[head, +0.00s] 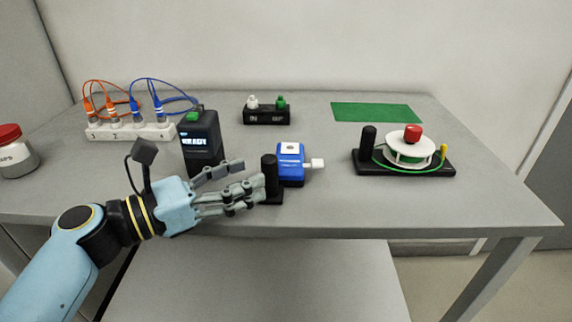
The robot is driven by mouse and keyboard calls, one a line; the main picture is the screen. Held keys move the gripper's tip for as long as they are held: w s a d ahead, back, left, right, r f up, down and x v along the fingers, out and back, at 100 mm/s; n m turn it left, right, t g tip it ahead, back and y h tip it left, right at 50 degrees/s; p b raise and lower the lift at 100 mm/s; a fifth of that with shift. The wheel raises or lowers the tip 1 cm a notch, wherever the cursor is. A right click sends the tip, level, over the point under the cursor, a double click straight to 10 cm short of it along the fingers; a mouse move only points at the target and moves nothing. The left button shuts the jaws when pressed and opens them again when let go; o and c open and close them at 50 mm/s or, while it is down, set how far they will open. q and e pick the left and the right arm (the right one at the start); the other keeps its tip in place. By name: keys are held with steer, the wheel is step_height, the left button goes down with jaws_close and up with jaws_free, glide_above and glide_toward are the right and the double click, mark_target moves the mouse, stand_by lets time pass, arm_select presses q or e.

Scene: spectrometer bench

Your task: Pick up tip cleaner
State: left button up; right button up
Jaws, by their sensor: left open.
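The tip cleaner (290,165) appears to be the blue box with a white top patch and a white knob on its right side, near the table's front edge. A black upright post (270,170) stands at its left on a dark base. My left gripper (253,177) is open and empty, its fingers pointing right towards this post. The lower fingertips are very close to the post; I cannot tell if they touch it. The fingers hide part of the base. My right gripper is not in view.
A black device (200,150) with a lit display stands just behind my left gripper. A white strip (130,132) with orange and blue cables is at the back left. A reel (408,151) on a black base stands right. A green mat (376,112) and small black holder (266,116) lie behind.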

mark_target(262, 167)
arm_select(q)
steer(key=x, duration=0.6)
steer(key=shift+r+p, duration=0.3)
steer(key=shift+p, duration=0.1)
steer(key=shift+a, duration=0.1)
steer(key=shift+c, duration=0.3)
jaws_close()
